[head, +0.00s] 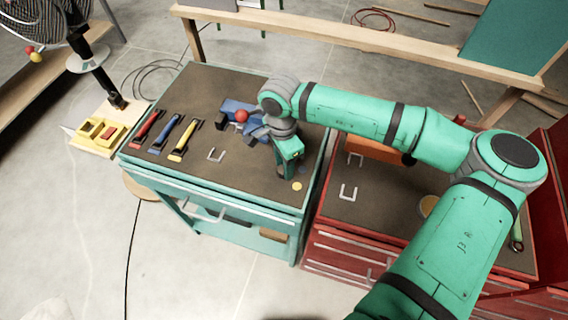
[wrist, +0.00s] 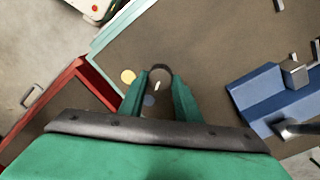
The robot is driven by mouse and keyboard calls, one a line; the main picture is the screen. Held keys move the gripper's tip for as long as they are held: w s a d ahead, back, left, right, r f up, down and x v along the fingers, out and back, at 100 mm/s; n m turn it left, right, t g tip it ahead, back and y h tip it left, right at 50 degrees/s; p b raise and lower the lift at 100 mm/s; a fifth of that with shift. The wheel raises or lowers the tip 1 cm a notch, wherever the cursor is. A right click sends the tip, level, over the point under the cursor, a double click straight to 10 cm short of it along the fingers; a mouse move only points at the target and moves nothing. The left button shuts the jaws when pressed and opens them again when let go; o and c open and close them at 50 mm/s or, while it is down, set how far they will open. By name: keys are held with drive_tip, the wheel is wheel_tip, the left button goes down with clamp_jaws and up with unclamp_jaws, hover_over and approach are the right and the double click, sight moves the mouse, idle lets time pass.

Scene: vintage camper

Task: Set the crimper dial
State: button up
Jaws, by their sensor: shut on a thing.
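My gripper (head: 284,172) points down over the right part of the teal cart's dark top. In the wrist view its two green fingers (wrist: 160,92) are closed on the sides of a small dark round dial (wrist: 160,70). A short white mark shows on the dial, pointing obliquely. In the head view my gripper hides the dial. A blue bench tool (head: 238,107) with a red ball knob stands behind my gripper; it also shows at the right of the wrist view (wrist: 262,95). I cannot tell whether the dial joins it.
A yellow disc (head: 297,186) lies beside my gripper near the cart's front right. Red, blue and yellow-handled tools (head: 165,133) lie at the left. A grey U-shaped handle (head: 215,155) is between. The red cabinet (head: 345,215) stands close at the right.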

sight(282, 167)
drive_tip(key=shift+s+a+m, duration=0.1)
drive_tip(key=shift+s+m, duration=0.05)
drive_tip(key=shift+m, duration=0.35)
drive_tip(key=o, duration=1.1)
drive_tip(key=shift+c, duration=0.2)
drive_tip(key=shift+r, duration=0.1)
drive_tip(key=shift+r, duration=0.25)
wheel_tip(282, 167, up, 10)
drive_tip(key=shift+w+a, duration=0.15)
drive_tip(key=shift+w, duration=0.15)
